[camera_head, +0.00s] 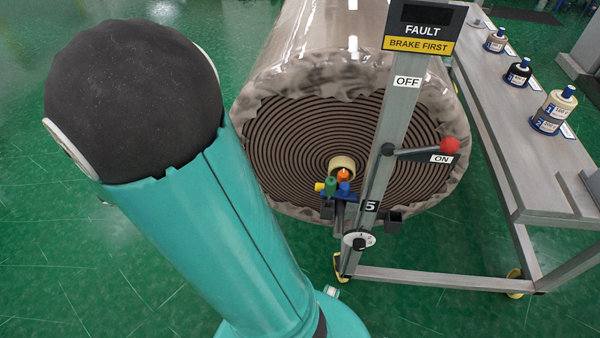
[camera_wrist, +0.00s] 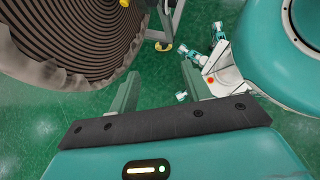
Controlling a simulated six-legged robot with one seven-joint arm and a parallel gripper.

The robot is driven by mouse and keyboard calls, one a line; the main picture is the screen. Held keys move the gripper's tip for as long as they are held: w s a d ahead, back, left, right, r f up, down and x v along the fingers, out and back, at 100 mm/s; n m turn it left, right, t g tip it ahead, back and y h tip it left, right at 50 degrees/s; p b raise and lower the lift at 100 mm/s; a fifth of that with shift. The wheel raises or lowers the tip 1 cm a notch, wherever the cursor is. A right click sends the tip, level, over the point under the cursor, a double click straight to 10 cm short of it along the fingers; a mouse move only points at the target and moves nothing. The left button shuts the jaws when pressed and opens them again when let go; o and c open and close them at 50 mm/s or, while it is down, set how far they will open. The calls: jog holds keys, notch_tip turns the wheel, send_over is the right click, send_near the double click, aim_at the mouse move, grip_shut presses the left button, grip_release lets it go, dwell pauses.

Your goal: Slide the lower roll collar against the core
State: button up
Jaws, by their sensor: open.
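The wrapped roll (camera_head: 310,195) stands end-on in the head view, its dark spiral face framed by crumpled clear wrap. Its tan core (camera_head: 342,163) is at the middle, with an orange part in it. Just below the core is a cluster of yellow, green and blue parts (camera_head: 330,188) on a dark bracket; I cannot tell which part is the lower collar. In the wrist view the roll (camera_wrist: 75,35) fills the upper left. My gripper (camera_wrist: 160,80) is open and empty over green floor, with the roll face beyond its left finger. I cannot make out the gripper in the head view.
A grey post (camera_head: 388,150) stands before the roll's right side, with a FAULT sign (camera_head: 428,30), a red-knobbed lever (camera_head: 449,146) at ON and a dial (camera_head: 361,241). A bench (camera_head: 510,120) with several bottles stands right. Open green floor lies left.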

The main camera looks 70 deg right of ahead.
jog(key=s+d+f+n+g+h, duration=0.55)
jog(key=d+f+n, duration=0.25)
jog(key=d+f, duration=0.3)
jog(key=n+h, duration=0.6)
jog(key=n, duration=0.5)
send_near(322, 187)
jog(key=shift+t+y, duration=0.25)
jog(key=shift+t, duration=0.2)
jog(key=x, duration=1)
jog(key=shift+w+d+f, duration=0.1)
jog(key=shift+d+f, duration=0.1)
jog(key=shift+d, duration=0.05)
